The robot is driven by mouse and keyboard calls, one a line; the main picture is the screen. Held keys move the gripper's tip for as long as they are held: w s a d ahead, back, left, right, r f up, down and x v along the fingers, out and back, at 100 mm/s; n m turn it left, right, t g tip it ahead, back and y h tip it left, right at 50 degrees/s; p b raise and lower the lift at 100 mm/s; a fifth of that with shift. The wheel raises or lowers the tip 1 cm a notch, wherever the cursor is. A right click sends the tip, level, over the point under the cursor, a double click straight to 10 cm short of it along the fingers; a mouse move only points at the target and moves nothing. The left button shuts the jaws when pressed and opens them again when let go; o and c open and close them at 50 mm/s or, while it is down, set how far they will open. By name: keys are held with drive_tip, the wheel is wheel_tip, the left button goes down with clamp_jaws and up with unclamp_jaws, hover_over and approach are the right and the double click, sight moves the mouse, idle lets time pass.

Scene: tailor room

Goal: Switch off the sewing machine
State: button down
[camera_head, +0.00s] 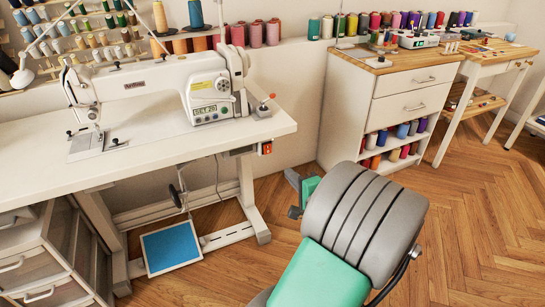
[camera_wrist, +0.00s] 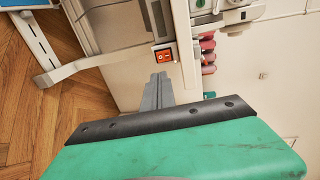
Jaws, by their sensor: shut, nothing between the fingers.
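The white sewing machine (camera_head: 160,90) stands on a white table (camera_head: 240,133) at the left of the head view. A small orange-red switch (camera_head: 266,148) in a dark housing hangs under the table's right end. In the wrist view the red rocker switch (camera_wrist: 165,55) faces me on the pale table side, above the fingertips. Its on or off position is too small to tell. My gripper (camera_head: 291,177) is below and right of the switch in the head view. In the wrist view its grey fingers (camera_wrist: 158,80) are shut and empty, apart from the switch.
A blue-topped pedal (camera_head: 171,248) and the table's metal legs are below. A white cabinet (camera_head: 390,95) with thread spools stands right of the table. Drawers (camera_head: 40,265) are at lower left. Wooden floor (camera_head: 470,230) is clear at right.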

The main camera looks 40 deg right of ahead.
sight(268, 152)
drive_tip(key=b+x, duration=0.3)
drive_tip(key=x, duration=0.9)
drive_tip(key=shift+w+d+f, duration=0.1)
drive_tip(key=shift+w+f, duration=0.05)
drive_tip(key=shift+w, duration=0.2)
drive_tip(key=shift+w+d, duration=0.15)
drive_tip(key=shift+w, duration=0.15)
